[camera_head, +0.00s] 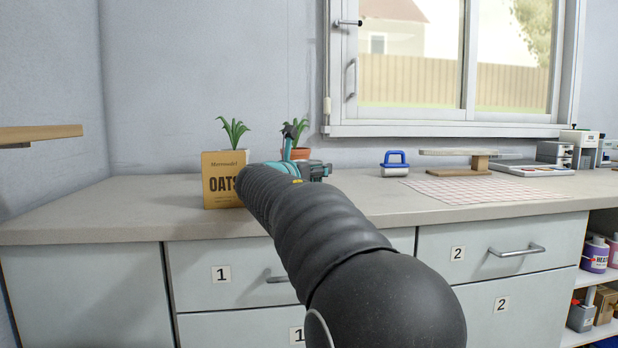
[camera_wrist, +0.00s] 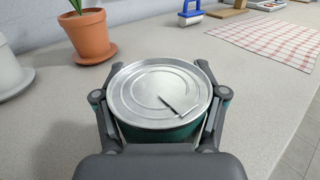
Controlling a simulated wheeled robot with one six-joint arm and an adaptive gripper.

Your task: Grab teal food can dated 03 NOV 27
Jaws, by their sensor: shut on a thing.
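A teal can (camera_wrist: 160,96) with a silver ring-pull lid stands upright on the counter in the wrist view. My gripper (camera_wrist: 160,92) has a finger on each side of the can and is shut on it. Only a strip of the teal side shows below the lid; no date can be read. In the head view my gripper (camera_head: 312,170) is over the counter, and my arm hides the can.
The counter (camera_head: 120,208) carries an oats box (camera_head: 222,180) and a terracotta potted plant (camera_wrist: 90,35). A blue-handled object (camera_head: 395,163), a wooden stand (camera_head: 460,156) and a checked cloth (camera_head: 480,191) lie to the right. Counter between them is bare.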

